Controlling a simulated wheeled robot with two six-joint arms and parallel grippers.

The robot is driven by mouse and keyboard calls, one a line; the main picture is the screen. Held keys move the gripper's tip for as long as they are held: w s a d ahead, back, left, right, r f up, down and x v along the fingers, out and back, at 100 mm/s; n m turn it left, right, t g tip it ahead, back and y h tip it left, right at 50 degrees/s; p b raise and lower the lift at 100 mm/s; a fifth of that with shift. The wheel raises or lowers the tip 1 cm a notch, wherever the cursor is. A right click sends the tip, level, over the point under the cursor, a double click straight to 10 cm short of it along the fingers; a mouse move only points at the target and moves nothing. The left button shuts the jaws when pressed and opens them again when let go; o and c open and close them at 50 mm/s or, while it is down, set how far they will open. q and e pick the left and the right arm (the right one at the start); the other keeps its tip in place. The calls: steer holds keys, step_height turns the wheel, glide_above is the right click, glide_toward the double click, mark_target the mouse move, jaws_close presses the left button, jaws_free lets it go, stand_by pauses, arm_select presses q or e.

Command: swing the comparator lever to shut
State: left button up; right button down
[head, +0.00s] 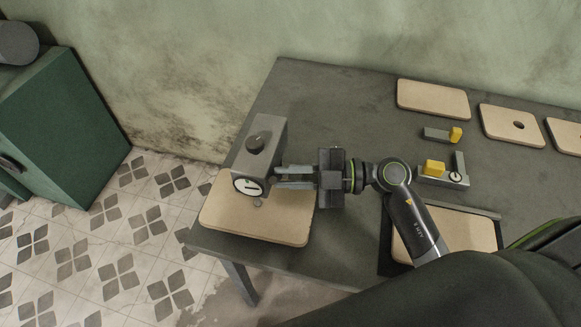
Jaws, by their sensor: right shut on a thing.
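The comparator (262,148) is a grey block with a dark round knob on top and a white dial on its front. It stands at the left end of the table, over a pale board. My right gripper (279,178) reaches in from the right, fingers pointing left, against the comparator's right side. It is shut on what looks like the comparator lever, which is mostly hidden between the fingers. My left gripper is not in view.
The pale wooden board (226,217) lies under the comparator on the grey table (330,95). More boards (432,98) lie at the back right. A small gauge fixture with a yellow block (434,168) stands right of my wrist. A green cabinet (68,130) stands left, beyond the table.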

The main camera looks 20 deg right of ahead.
steer(key=shift+s+a+f+n+h, duration=0.1)
steer(key=shift+s+f+n+h, duration=0.15)
steer(key=shift+n, duration=0.5)
steer(key=shift+s+a+f+n+h, duration=0.15)
steer(key=shift+f+n, duration=0.25)
steer(key=shift+n, duration=0.3)
steer(key=shift+s+a+f+n+h, duration=0.1)
steer(key=shift+s+f+n+h, duration=0.15)
steer(key=shift+n, duration=0.5)
steer(key=shift+w+f, duration=0.1)
steer(key=shift+f, duration=0.05)
steer(key=c, duration=1.4)
jaws_free()
steer(key=shift+s+d, duration=0.25)
steer(key=shift+d, duration=0.2)
steer(key=b+v, duration=0.1)
steer(key=v, duration=1.5)
steer(key=shift+s, duration=0.25)
